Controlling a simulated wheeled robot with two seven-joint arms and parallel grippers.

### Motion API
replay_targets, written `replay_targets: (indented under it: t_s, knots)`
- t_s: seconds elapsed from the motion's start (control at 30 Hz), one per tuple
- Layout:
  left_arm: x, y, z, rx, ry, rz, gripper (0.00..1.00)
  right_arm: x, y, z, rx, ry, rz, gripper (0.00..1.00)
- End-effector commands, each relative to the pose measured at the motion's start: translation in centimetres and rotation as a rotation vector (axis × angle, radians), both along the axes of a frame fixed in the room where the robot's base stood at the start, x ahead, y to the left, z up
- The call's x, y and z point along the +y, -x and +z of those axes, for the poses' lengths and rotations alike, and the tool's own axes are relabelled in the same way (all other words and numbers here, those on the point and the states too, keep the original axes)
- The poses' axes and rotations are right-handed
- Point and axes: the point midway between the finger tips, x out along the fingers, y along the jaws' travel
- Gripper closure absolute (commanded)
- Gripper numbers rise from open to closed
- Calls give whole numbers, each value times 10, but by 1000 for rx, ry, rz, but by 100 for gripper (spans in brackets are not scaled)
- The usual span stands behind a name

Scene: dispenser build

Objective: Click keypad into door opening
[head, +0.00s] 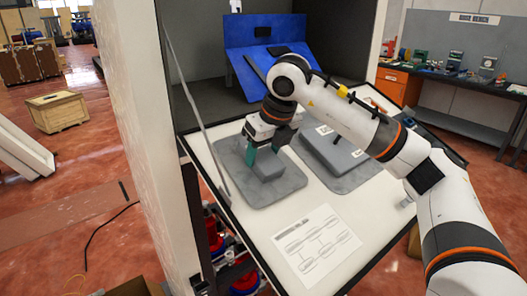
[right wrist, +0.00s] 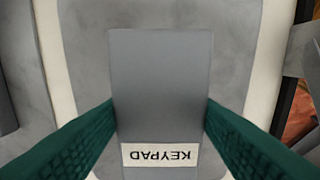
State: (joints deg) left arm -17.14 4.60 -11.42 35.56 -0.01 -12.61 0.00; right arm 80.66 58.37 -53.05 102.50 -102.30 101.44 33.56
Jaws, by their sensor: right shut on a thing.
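The keypad (head: 268,170) is a grey block on a grey pad (head: 288,192) on the white bench top. In the right wrist view the keypad (right wrist: 160,85) fills the space between two green fingers, with its "KEYPAD" label upside down. My right gripper (head: 262,157) points down from above and is shut on the keypad; the wrist view shows the same gripper (right wrist: 160,118). I cannot tell whether the keypad is lifted off the pad. A blue sloped panel (head: 240,75) with dark patches stands at the back; I cannot tell which is the door opening. My left gripper is out of view.
A second grey block (head: 335,152) with small labels sits on another pad to the right, below my right arm. A printed sheet (head: 316,246) lies at the front of the bench. A light upright wall (head: 145,130) borders the bench on the left.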

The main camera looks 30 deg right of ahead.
Motion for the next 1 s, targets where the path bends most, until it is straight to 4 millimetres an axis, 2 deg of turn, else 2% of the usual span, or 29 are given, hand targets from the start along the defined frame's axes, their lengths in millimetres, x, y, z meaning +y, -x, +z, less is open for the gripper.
replay_targets:
  t_s: [1.0]
  knots:
    - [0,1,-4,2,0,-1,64,0,-3,-5,-3,-1,-1,73]
